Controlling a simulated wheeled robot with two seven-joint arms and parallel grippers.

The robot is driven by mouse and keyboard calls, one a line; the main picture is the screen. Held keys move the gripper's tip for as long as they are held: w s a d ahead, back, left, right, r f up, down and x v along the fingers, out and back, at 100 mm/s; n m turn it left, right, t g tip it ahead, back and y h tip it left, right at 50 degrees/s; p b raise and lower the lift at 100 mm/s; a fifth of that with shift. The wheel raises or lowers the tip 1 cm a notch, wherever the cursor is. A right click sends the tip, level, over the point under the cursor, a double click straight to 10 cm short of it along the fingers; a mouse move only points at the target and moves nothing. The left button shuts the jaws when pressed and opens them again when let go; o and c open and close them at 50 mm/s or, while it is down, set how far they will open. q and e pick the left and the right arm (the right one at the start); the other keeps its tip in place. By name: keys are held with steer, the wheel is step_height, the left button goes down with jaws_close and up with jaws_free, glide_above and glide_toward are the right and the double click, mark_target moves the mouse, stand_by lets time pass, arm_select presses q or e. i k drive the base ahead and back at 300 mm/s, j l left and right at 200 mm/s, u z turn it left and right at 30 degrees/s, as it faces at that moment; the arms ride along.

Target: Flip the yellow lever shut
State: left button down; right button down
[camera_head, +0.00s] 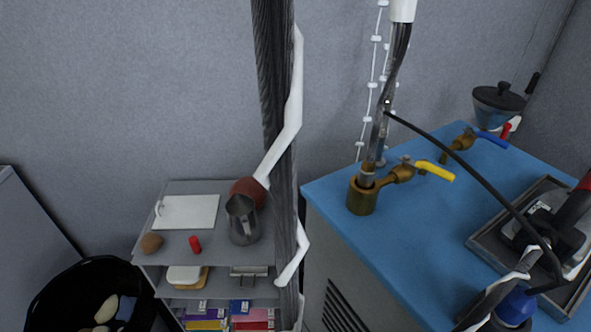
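A yellow lever (435,171) sits on a brass valve (402,173) on the blue bench top. It points right and slightly down, away from the valve body. The valve joins a wider brass fitting (362,196), and a dark metal pipe (376,140) rises from it. I see nothing touching the lever. I cannot make out either of my grippers in this view.
A second brass valve with a blue lever (491,140) stands behind. A black cable (468,172) crosses the blue bench (372,262) to a tray (482,240) holding a dark tool (548,232). Left are grey shelves (170,246) and a black bin (58,292).

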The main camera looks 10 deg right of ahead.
mark_target(446, 175)
steer(key=i+j+z, duration=0.25)
steer(key=z, duration=0.25)
steer(key=i+j+z, duration=0.45)
steer(key=k, duration=0.1)
